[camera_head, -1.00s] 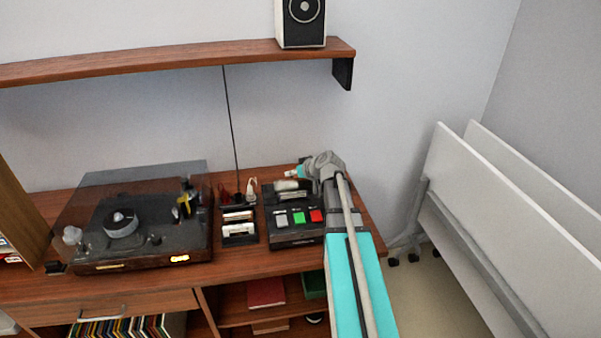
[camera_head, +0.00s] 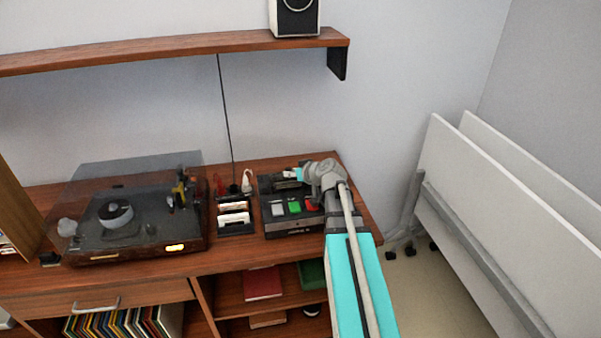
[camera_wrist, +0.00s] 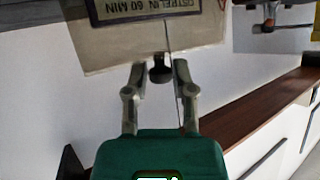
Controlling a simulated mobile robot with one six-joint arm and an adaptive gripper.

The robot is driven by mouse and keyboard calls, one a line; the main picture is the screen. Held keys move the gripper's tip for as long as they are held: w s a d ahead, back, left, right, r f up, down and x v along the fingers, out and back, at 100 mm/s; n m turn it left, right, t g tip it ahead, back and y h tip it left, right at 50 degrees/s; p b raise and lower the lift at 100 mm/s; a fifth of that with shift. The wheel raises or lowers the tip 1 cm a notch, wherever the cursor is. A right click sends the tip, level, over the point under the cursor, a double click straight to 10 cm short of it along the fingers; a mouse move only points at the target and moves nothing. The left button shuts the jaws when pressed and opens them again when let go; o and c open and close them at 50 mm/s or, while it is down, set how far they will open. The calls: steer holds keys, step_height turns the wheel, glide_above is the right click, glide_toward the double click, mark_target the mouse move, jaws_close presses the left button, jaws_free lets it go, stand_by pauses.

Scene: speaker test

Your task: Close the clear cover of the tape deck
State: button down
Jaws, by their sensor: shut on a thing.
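The tape deck (camera_head: 287,232) is a dark box with grey, green and red buttons, near the right end of the wooden desk. My gripper (camera_head: 287,175) reaches over its back part from the right, and my arm hides the deck's right side. In the wrist view, my gripper (camera_wrist: 158,66) has its two fingers closed around a small dark knob (camera_wrist: 160,75). Beyond it is a beige panel (camera_wrist: 110,57) with a dark-framed, upside-down label reading "60 MIN". I cannot make out the clear cover's outline or its angle.
A turntable (camera_head: 120,215) under a smoky lid stands to the left. A small rack (camera_head: 236,229) of white-edged items sits between it and the deck. A wall shelf (camera_head: 180,48) with a speaker (camera_head: 294,18) hangs above. White folded panels (camera_head: 500,210) stand right of the desk.

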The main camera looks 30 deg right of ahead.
steer(key=shift+s+a+f, duration=0.35)
steer(key=shift+s+f, duration=0.05)
steer(key=shift+s, duration=0.1)
stand_by(0.3)
steer(key=c, duration=0.7)
jaws_free()
steer(key=shift+a, duration=0.1)
steer(key=shift+o, duration=1.2)
steer(key=shift+w+d, duration=0.1)
steer(key=shift+d, duration=0.1)
steer(key=shift+b, duration=0.3)
